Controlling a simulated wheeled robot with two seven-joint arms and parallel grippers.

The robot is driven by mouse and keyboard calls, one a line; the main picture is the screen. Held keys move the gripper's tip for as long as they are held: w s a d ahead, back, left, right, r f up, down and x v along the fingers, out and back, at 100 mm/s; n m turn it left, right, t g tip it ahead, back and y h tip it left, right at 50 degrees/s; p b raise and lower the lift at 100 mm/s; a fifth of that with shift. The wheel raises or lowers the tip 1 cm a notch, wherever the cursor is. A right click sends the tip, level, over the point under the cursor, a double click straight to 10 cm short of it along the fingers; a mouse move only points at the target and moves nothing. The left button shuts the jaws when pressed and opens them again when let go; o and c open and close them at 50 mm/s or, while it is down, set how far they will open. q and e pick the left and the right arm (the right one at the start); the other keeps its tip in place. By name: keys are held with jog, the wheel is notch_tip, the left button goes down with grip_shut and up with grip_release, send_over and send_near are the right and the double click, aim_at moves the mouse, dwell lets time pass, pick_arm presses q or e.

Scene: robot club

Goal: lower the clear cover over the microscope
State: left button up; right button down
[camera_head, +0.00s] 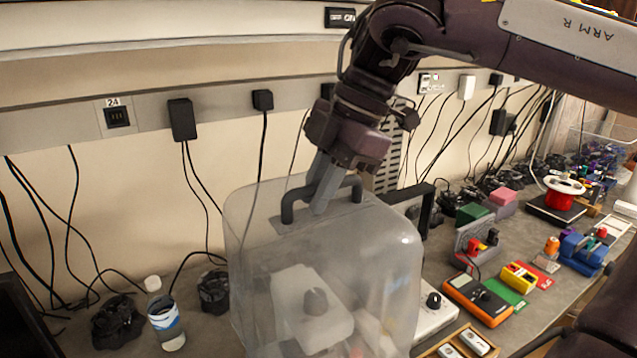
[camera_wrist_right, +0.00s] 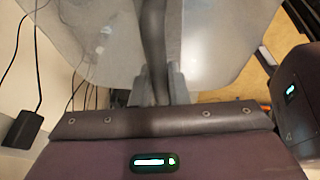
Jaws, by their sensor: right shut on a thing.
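The clear cover (camera_head: 385,250) is a boxy, see-through hood with a dark grey handle (camera_head: 292,205) on its top. My right gripper (camera_head: 322,195) is shut on that handle from above. In the right wrist view the handle (camera_wrist_right: 153,40) runs between the fingers (camera_wrist_right: 161,85), and the clear cover (camera_wrist_right: 215,40) spreads out on both sides. The white microscope (camera_head: 300,290) with a dark knob shows through the cover's front wall. The cover's lower edge is outside the head view, so I cannot tell whether it touches the bench. My left gripper is not in view.
A bottle with a blue label (camera_head: 167,325) and black cable bundles stand left of the cover. An orange meter (camera_head: 478,298), a wooden tray (camera_head: 462,345) and several small coloured items lie to the right. Cables hang along the wall behind.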

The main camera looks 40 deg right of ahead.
jog(key=shift+f, duration=0.25)
notch_tip(320, 180, down, 8)
jog(key=b, duration=0.5)
dwell(0.7)
jog(key=shift+f+b, duration=0.1)
jog(key=shift+b, duration=0.25)
jog(key=shift+f+b, duration=1.75)
jog(key=shift+f, duration=1.15)
jog(key=shift+s, duration=0.1)
jog(key=shift+f+b, duration=0.45)
jog(key=shift+f, duration=0.4)
jog(key=c, duration=1.3)
grip_release()
jog(key=shift+s, duration=0.1)
